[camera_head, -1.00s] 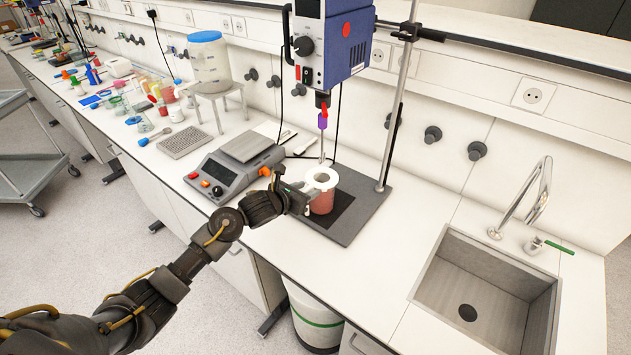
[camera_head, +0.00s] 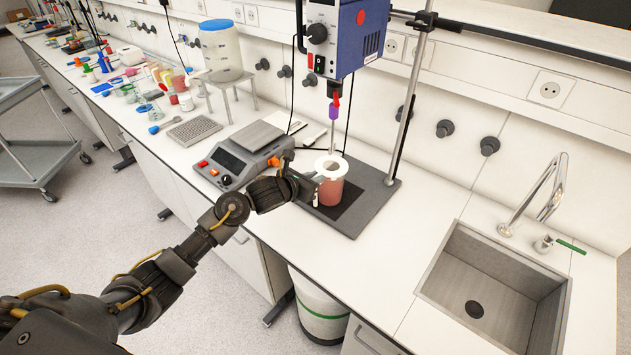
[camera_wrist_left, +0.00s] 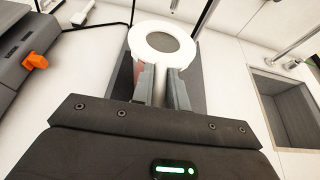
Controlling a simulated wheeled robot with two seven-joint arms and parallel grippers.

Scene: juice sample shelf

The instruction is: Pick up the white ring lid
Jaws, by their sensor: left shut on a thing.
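The white ring lid (camera_head: 342,171) sits at the mouth of a beaker of red liquid (camera_head: 331,192) under the stirrer. I cannot tell whether it touches the rim. In the left wrist view the lid (camera_wrist_left: 143,42) shows as a flat ring with a grey, round opening, and a pale handle (camera_wrist_left: 160,86) runs down from it. My left gripper (camera_head: 308,187) reaches in from the left, beside the beaker. In the left wrist view its fingers (camera_wrist_left: 163,88) are shut on the lid's handle. My right gripper is not in view.
The overhead stirrer (camera_head: 345,35) hangs above the beaker, its shaft close to the lid. Its stand rod (camera_head: 409,100) rises at the right from a dark base plate (camera_head: 371,205). A balance (camera_head: 235,158) stands left; a sink (camera_head: 490,290) lies right.

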